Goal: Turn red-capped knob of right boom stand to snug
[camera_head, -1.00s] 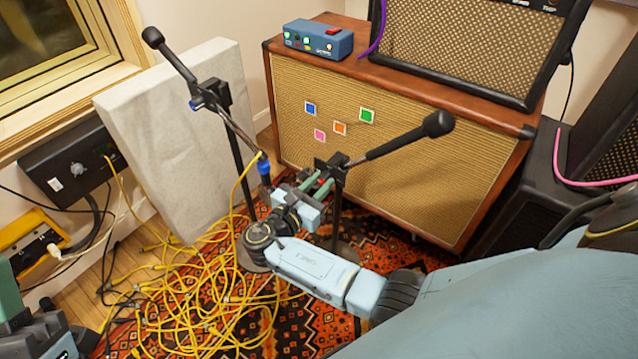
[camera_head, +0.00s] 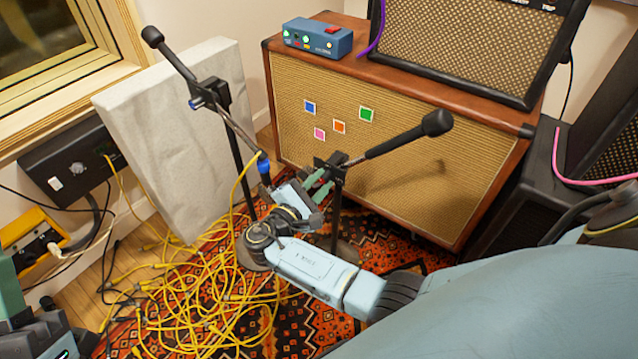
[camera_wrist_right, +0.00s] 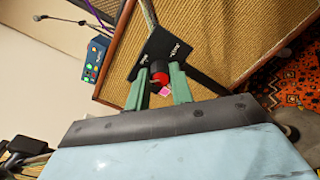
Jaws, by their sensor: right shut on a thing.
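The right boom stand (camera_head: 337,215) stands upright in front of the amp cabinet, its boom rising to a black end at the right. My right gripper (camera_head: 319,184) is at its black clutch block (camera_head: 331,162). In the right wrist view the red-capped knob (camera_wrist_right: 158,78) sits between the two green fingers of that gripper (camera_wrist_right: 160,82), below the black block (camera_wrist_right: 165,52). The fingers are shut on the knob. The knob is hidden in the head view.
The left boom stand (camera_head: 236,150) stands close by, its boom's blue-ended lower part (camera_head: 264,166) near my right gripper. Tangled yellow cables (camera_head: 205,290) cover the patterned rug (camera_head: 385,232). The amp cabinet (camera_head: 440,180) stands behind, with a blue box (camera_head: 318,39) on top.

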